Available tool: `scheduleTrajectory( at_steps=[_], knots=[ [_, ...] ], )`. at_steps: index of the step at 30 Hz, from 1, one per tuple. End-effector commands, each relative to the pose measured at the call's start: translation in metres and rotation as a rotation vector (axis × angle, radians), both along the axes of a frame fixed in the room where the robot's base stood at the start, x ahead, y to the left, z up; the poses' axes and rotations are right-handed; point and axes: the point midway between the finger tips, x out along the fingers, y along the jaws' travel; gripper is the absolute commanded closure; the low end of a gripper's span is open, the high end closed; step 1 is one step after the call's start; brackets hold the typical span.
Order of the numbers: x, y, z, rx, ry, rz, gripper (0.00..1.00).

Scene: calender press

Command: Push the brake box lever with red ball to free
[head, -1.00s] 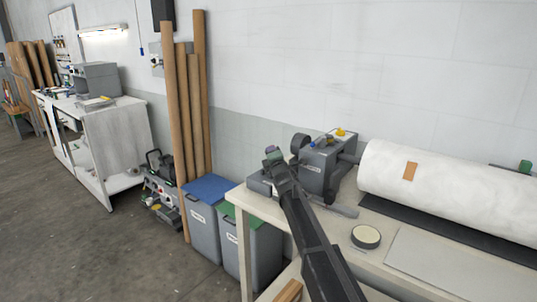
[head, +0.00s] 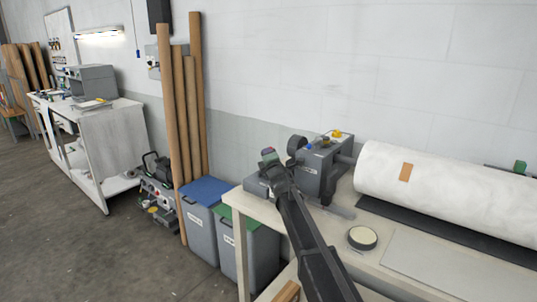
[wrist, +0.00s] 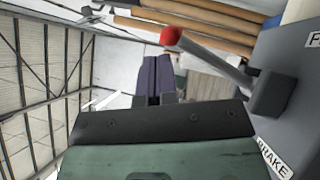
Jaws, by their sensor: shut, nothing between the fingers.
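The brake box lever shows in the wrist view as a grey bar running up and left from a pivot block (wrist: 268,93) to a red ball (wrist: 172,37). The pivot block is on the side of the grey brake box (wrist: 292,70), which carries a BRAKE label (wrist: 273,158). My gripper (wrist: 155,78) is shut and empty, pointing past the lever; the ball appears just above and right of the fingertips. Contact cannot be told. In the head view the brake box (head: 318,165) is on the bench, with my gripper (head: 268,155) at its left; the red ball is not distinguishable there.
The bench (head: 240,195) carries a white roll (head: 450,190) and a round tape-like disc (head: 362,238). Lidded bins (head: 205,220) stand left of the bench. Tall brown tubes (head: 180,110) lean on the wall behind them.

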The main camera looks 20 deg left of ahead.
Motion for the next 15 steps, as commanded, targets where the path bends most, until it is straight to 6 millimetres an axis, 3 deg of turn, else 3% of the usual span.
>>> scheduleTrajectory(
  at_steps=[3,9,15],
  knots=[
    [-0.023,-0.004,0.000,-0.001,0.002,-0.008,1.00],
    [-0.066,-0.033,0.001,-0.002,0.001,-0.010,1.00],
    [-0.096,-0.053,0.001,-0.001,0.003,-0.011,1.00]
  ],
)
